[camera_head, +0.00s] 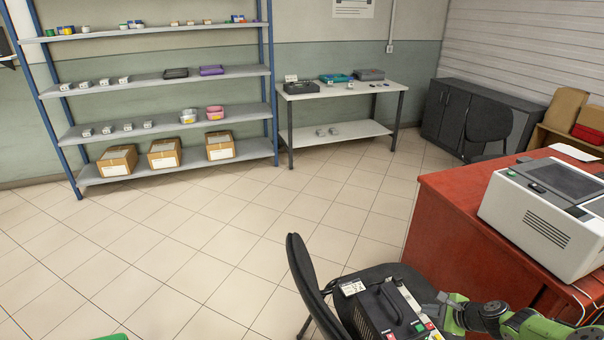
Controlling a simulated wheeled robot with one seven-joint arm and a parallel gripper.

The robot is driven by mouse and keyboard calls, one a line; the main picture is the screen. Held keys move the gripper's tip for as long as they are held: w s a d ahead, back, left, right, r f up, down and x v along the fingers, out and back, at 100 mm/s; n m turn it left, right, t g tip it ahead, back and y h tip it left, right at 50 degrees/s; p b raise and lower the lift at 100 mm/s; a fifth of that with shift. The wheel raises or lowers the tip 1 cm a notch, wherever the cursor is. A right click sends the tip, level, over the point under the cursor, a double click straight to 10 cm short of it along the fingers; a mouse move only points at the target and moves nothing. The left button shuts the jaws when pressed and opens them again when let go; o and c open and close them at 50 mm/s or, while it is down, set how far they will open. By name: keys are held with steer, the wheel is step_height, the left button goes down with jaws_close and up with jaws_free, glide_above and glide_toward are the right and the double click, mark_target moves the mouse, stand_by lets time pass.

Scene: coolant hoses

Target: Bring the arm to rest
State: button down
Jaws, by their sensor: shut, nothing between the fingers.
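My arm enters at the lower right corner, with green links and dark joints. My gripper (447,299) is at its left end, small in view, shut and empty. It is just right of a black unit with a carry handle (385,308), which sits on a dark chair (306,268). The unit has a pale side panel with small red and green parts at its lower right. I cannot tell whether my gripper touches it. A small white labelled card (352,287) lies beside the unit. The lower part of the unit is cut off by the frame.
A red bench (440,215) with a white-grey machine (545,215) stands close at the right. A blue-post shelf (165,130) and a white table (345,90) stand at the back. Dark cabinets (455,110) and another chair (488,122) are back right.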

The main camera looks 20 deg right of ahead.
steer(key=s+a+r+n+g+h+p, duration=0.1)
steer(key=a+r+n+g+p, duration=0.15)
steer(key=a+r+n, duration=0.7)
steer(key=s+a+r+n+g+h+p, duration=0.1)
steer(key=a+r+n+g+p, duration=0.3)
steer(key=a+r, duration=1)
steer(key=s+a+r+n+t, duration=0.1)
steer(key=s+a+r+n, duration=0.4)
steer(key=s+r, duration=0.2)
steer(key=s+a+r+n+t+p, duration=0.1)
steer(key=s+a+r+n+t, duration=0.1)
steer(key=s+a+r+n, duration=0.3)
steer(key=s+r, duration=0.3)
steer(key=s, duration=0.3)
steer(key=shift+s+r+h, duration=0.3)
